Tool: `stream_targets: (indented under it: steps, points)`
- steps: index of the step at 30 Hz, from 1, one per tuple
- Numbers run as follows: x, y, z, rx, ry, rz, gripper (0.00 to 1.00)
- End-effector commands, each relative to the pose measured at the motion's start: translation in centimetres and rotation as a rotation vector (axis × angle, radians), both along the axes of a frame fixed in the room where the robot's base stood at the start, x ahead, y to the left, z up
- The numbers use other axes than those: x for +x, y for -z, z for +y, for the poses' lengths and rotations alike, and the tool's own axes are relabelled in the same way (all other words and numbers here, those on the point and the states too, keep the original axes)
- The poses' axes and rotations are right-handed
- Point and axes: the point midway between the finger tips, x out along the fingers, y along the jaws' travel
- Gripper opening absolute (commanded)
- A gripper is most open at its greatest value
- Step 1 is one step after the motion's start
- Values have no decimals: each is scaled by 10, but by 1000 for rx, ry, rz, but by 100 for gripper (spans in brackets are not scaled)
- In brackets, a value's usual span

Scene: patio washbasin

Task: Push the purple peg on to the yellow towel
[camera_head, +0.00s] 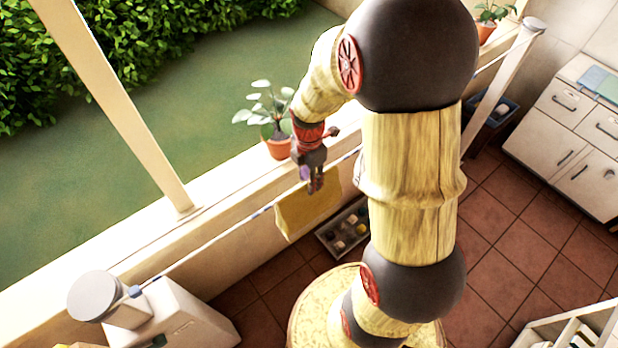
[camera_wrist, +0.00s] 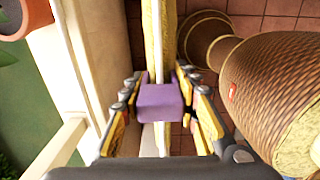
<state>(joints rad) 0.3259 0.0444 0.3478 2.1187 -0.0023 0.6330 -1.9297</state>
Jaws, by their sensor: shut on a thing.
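The purple peg (camera_wrist: 160,103) is between my gripper's fingers in the wrist view, in line with the pale washing line. My gripper (camera_head: 315,183) is shut on it. In the head view, a little of the peg (camera_head: 305,172) shows beside the fingers. The yellow towel (camera_head: 303,213) hangs over the line just below my gripper. In the wrist view, the towel (camera_wrist: 152,35) appears as a narrow strip along the line, beyond the peg. I cannot tell whether the peg overlaps the towel's edge.
The washing line (camera_head: 215,232) runs beside a cream wall ledge. A potted plant (camera_head: 278,146) stands on the ledge close to my gripper. A tray of small items (camera_head: 345,232) lies below, right of the towel. A grey-topped post (camera_head: 97,296) is at the line's near end.

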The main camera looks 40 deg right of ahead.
Motion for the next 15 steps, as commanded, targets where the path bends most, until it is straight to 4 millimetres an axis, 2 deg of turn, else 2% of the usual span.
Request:
stream_targets:
  steps: [12, 13, 15]
  points:
    - [0, 4, 0, 0, 0, 0, 17]
    - [0, 4, 0, 0, 0, 0, 32]
    - [0, 4, 0, 0, 0, 0, 36]
